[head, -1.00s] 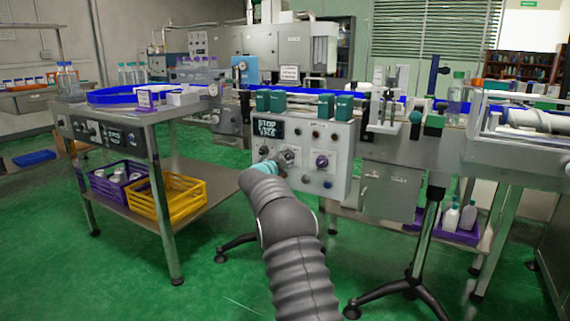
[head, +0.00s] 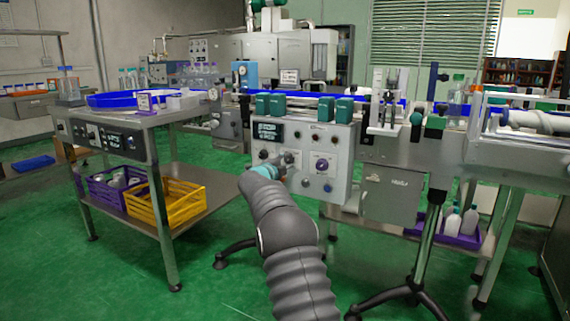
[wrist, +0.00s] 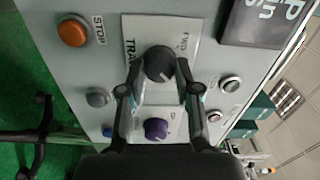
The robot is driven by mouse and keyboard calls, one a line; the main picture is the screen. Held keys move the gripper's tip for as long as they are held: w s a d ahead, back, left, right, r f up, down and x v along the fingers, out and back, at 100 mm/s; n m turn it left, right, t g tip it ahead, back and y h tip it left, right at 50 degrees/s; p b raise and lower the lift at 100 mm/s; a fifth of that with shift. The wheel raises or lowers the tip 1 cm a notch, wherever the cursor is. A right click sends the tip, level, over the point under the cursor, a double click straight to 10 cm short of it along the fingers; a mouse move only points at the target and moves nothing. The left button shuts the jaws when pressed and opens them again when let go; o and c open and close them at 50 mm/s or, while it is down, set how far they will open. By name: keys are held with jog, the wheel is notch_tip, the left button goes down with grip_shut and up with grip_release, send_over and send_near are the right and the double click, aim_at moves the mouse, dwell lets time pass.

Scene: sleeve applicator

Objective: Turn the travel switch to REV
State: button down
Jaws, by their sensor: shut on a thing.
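The travel switch is a round black knob (wrist: 159,63) on a pale plate in the wrist view. The plate's partly covered lettering shows "TRA" on the left and what looks like "FWD" on the right. The knob has a pale pointer mark, whose setting I cannot read surely. My gripper (wrist: 159,70) has one finger on each side of the knob, shut on it. In the head view my gripper (head: 283,163) is at the front of the grey control panel (head: 340,160), and it hides the switch.
An orange STOP button (wrist: 72,32), a grey button (wrist: 97,97) and a purple knob (wrist: 156,128) sit close to the switch. A dark display (wrist: 265,20) is at upper right. A steel cart (head: 165,250) with crates stands left of the panel.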

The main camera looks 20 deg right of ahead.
jog(key=shift+s+d, duration=0.1)
jog(key=shift+d, duration=0.1)
jog(key=c, duration=0.8)
grip_release()
jog(key=shift+d, duration=0.2)
jog(key=shift+a, duration=0.35)
jog(key=v, duration=1.2)
